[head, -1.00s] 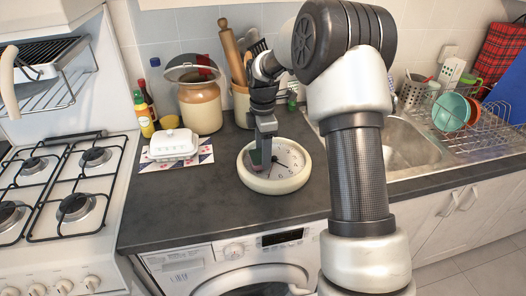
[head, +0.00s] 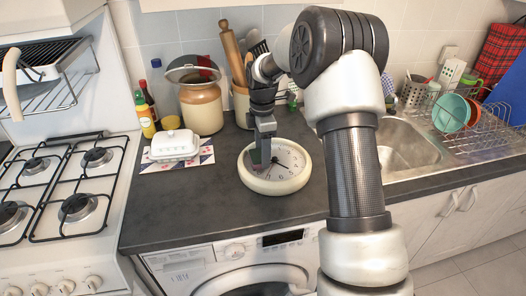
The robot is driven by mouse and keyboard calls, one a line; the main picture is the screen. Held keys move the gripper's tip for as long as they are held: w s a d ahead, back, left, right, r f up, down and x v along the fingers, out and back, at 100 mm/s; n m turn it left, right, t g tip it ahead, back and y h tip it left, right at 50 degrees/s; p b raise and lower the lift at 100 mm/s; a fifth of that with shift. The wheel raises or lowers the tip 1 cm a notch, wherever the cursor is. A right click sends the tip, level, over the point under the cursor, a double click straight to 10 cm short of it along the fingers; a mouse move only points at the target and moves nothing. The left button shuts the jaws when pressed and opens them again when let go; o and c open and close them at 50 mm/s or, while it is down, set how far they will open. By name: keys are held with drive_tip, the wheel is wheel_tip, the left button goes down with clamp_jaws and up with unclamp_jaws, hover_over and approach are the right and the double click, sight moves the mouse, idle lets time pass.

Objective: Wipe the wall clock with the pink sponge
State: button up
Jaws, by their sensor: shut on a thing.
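The wall clock (head: 290,172), round with a cream rim and a pale face with dark hands, lies face up on the dark countertop above the washer. My gripper (head: 262,156) points down over the left part of the clock's face. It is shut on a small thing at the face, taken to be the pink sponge. The sponge is mostly hidden by the fingers, and its colour and its contact with the face are hard to make out.
A white butter dish (head: 174,143) stands left of the clock, with bottles and a lidded jar (head: 201,106) behind. A utensil crock (head: 241,104) is near my arm. The gas hob (head: 70,190) is at left, the sink (head: 403,150) and dish rack (head: 470,125) at right. The front-left counter is clear.

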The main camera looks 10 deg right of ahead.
drive_tip(key=shift+s+b, duration=0.35)
drive_tip(key=shift+s, duration=1.05)
drive_tip(key=shift+w, duration=0.1)
drive_tip(key=shift+w+p, duration=0.75)
drive_tip(key=shift+w, duration=0.55)
drive_tip(key=shift+s, duration=0.1)
drive_tip(key=shift+s+f+b, duration=0.1)
drive_tip(key=shift+s+b, duration=0.3)
drive_tip(key=shift+s, duration=0.9)
drive_tip(key=shift+w, duration=0.1)
drive_tip(key=shift+w, duration=0.2)
drive_tip(key=shift+w+p, duration=0.7)
drive_tip(key=shift+w, duration=0.4)
drive_tip(key=shift+s+b, duration=0.35)
drive_tip(key=shift+s, duration=1.05)
